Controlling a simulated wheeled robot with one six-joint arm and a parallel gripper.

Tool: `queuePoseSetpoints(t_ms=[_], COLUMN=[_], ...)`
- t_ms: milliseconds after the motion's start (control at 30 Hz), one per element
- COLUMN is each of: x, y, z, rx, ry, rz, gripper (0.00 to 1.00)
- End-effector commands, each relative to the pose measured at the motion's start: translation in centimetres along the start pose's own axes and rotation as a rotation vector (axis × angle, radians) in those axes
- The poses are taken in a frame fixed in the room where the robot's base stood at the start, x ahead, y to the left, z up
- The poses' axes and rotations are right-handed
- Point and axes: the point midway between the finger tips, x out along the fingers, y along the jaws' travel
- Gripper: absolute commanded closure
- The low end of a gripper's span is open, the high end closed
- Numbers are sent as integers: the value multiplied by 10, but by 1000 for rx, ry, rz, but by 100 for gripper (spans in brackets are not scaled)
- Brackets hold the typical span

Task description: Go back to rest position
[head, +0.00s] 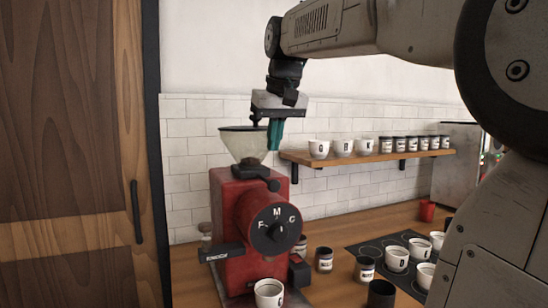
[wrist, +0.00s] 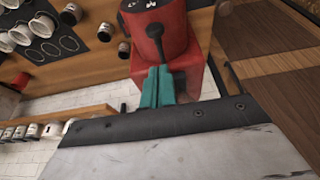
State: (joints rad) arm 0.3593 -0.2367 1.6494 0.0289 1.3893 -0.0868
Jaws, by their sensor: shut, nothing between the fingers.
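My gripper (head: 275,134) points down beside the hopper of the red grinder, its teal fingers together and nothing between them. In the wrist view the teal fingers (wrist: 156,88) are also shut, in front of the red grinder (wrist: 165,35). In the head view the red grinder (head: 226,220) stands on the counter with a round F-M-C dial (head: 275,229). Its clear hopper (head: 240,147) has something dark low inside. The fingertips are just right of the hopper; whether they touch it I cannot tell.
A white cup (head: 269,293) stands at the grinder's front. A wall shelf (head: 380,158) with cups and jars is right of my gripper. A dark mat (head: 375,246) with several cups lies on the counter (head: 330,232). A wooden door (head: 70,150) is at the left.

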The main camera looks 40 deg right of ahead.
Motion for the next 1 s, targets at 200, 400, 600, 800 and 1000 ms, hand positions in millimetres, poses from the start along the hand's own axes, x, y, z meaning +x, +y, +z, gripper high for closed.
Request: queuePoseSetpoints(t_ms=[200,400,600,800,1000], x=[-9,-9,-9,4,65], y=[-1,-1,-1,0,-19], z=[-1,-1,-2,2,74], rx=[-1,-1,-1,13,3], ry=[1,1,1,-10,-111], rz=[0,0,0,1,-8], gripper=[100,100,100,100,100])
